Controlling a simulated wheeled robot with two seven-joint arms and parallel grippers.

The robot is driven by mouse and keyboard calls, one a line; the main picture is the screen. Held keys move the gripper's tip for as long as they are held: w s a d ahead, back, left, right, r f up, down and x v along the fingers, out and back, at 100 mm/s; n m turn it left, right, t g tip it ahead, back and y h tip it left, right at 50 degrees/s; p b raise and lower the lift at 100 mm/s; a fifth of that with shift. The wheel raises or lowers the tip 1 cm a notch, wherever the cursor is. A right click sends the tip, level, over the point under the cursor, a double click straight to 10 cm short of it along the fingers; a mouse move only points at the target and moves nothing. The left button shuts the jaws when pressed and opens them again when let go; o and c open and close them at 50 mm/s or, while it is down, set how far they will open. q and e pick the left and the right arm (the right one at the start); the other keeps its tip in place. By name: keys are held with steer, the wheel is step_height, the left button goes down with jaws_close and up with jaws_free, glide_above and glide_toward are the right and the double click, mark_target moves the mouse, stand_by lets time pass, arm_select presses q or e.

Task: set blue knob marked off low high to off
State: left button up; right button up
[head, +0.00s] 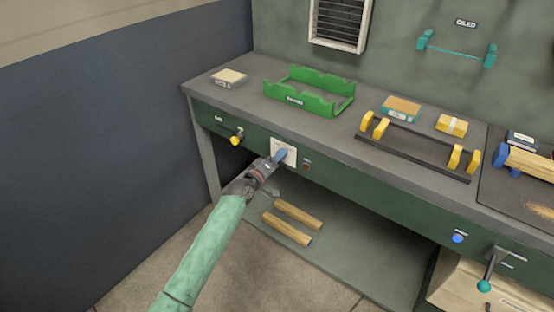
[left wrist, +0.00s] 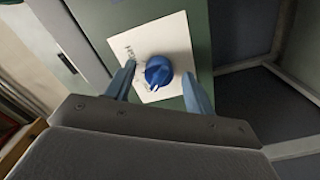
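The blue knob (left wrist: 159,71) sits on a white plate (left wrist: 150,40) on the green front panel of the bench. Dark lettering runs along one side of the plate, too small to read fully. In the head view the plate (head: 284,149) shows behind my left gripper (head: 279,158), which hides most of the knob. In the left wrist view my left gripper (left wrist: 158,88) has its two blue-grey fingers apart, one on each side of the knob, with gaps visible, so it is open. My right gripper is not in view.
A yellow knob (head: 236,141) sits left of the plate and a small brown-red button (head: 306,165) right of it. A blue button (head: 457,238) and a teal-ended lever (head: 484,286) are farther right. Wooden bars (head: 287,229) lie on the lower shelf. A green rack (head: 310,92) stands on the bench.

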arm_select(q)
steer(key=v, duration=0.7)
steer(key=shift+s+a+b, duration=0.25)
steer(key=shift+s+b, duration=0.05)
steer(key=shift+b, duration=0.15)
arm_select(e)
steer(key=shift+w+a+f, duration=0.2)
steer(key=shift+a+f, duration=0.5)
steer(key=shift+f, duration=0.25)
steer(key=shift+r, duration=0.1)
